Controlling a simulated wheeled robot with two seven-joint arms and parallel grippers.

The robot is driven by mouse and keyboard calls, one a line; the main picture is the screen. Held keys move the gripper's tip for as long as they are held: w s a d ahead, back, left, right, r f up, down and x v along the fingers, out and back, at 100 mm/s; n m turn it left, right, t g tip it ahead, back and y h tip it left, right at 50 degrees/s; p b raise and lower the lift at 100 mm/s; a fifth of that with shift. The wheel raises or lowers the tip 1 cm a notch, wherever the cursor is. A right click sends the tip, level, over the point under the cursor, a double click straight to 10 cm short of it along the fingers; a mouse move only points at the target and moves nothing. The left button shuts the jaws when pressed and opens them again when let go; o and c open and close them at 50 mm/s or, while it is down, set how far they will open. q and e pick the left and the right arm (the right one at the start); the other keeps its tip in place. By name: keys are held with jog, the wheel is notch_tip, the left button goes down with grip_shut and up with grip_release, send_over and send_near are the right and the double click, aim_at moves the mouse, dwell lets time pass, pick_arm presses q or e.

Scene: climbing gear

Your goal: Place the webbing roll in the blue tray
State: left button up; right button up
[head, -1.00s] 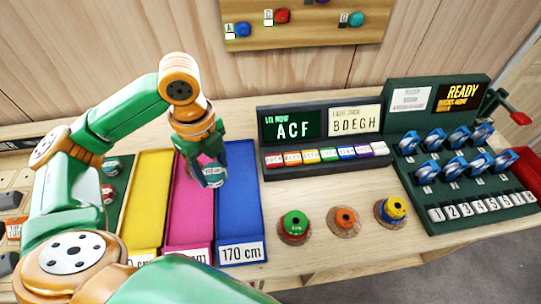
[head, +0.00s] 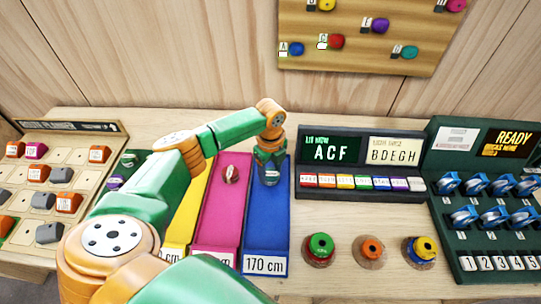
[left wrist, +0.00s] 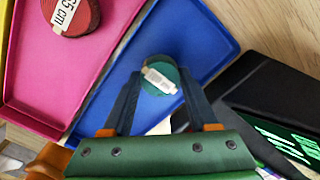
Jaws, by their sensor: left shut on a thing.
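The webbing roll is teal with a white label; it shows in the left wrist view (left wrist: 160,79) and at the tip of my gripper in the head view (head: 271,179). My left gripper (head: 270,172) points down over the far part of the blue tray (head: 267,225). Its two dark fingers are shut on the roll, one on each side, in the left wrist view. I cannot tell whether the roll touches the tray floor. The blue tray carries a 170 cm label and is otherwise empty where I see it. My right gripper is out of view.
A pink tray (head: 220,220) left of the blue one holds a red roll (head: 231,174). A yellow tray (head: 187,222) lies further left. A dark display stand (head: 350,194) stands close to the right. Spools on round wooden bases (head: 371,250) stand at the front right.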

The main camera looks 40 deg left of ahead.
aim_at(270, 174)
pick_arm(q)
jog(key=shift+f, duration=0.2)
jog(key=o, duration=1.4)
jog(key=shift+c, duration=0.2)
jog(key=shift+r, duration=0.15)
notch_tip(270, 174, up, 12)
jog(key=b, duration=0.1)
jog(key=shift+r, duration=0.1)
